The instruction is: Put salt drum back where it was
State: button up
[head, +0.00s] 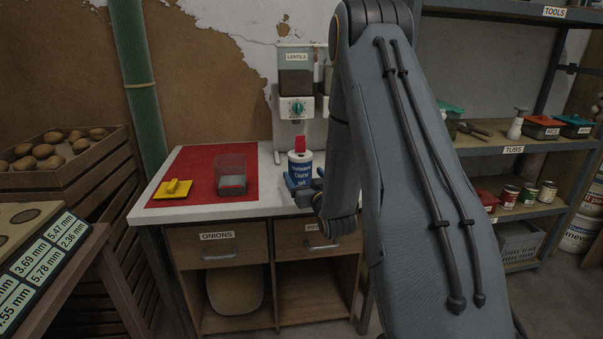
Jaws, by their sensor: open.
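The salt drum (300,168), a white and blue cylinder labelled coarse salt, stands upright on the white counter near its front edge, in front of the lentils dispenser. A red piece (300,145) shows just above its top; I cannot tell whether it belongs to the drum. My gripper (302,186) is low at the drum, with a blue-grey jaw part showing at its left side. The gripper is open; my wrist hides the rest of it. I cannot tell whether the jaws touch the drum.
A red mat (205,160) on the counter's left holds a yellow tool (173,188) and a clear container (231,180). The lentils dispenser (295,85) stands behind the drum. Shelves (490,150) with tubs and cans are right, a potato crate (60,170) left.

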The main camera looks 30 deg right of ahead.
jog(key=s+a+g+y, duration=0.1)
jog(key=s+a+g, duration=0.4)
jog(key=s, duration=0.7)
jog(key=s+a+g+y, duration=0.1)
jog(key=s+a+g, duration=0.5)
jog(key=s, duration=0.6)
jog(key=s+a+g, duration=0.5)
jog(key=s+g, duration=0.1)
jog(key=s, duration=0.6)
jog(key=shift+s+a+f+g+y, duration=0.3)
jog(key=shift+s+a+g+y, duration=0.05)
jog(key=shift+s+g+y, duration=0.05)
